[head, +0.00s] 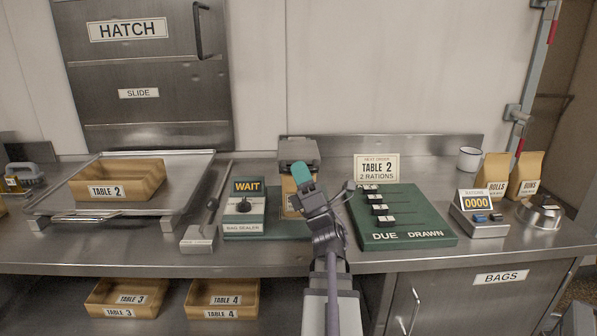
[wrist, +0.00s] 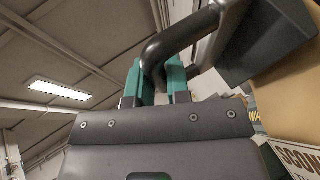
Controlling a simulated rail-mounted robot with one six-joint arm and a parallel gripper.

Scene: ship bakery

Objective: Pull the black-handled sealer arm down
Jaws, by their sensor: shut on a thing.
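The bag sealer (head: 246,228) stands on the steel counter, with a WAIT display and a dial. Its dark grey sealer arm (head: 298,150) is raised at the back, above a tan paper bag (head: 290,186) that is partly covered by my gripper. My gripper (head: 302,174), with teal fingers, is at the front of the sealer arm. In the wrist view the curved black handle (wrist: 184,40) passes between the teal fingers, and my gripper (wrist: 162,78) is shut on it. In the head view the handle is hidden behind the fingers.
A green DUE/DRAWN board (head: 405,222) lies close on the right of my arm. A ladle-like tool (head: 208,220) lies left of the sealer. A tray (head: 170,198) carries the Table 2 box (head: 128,190). A ration counter (head: 478,222) and bags (head: 525,175) stand far right.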

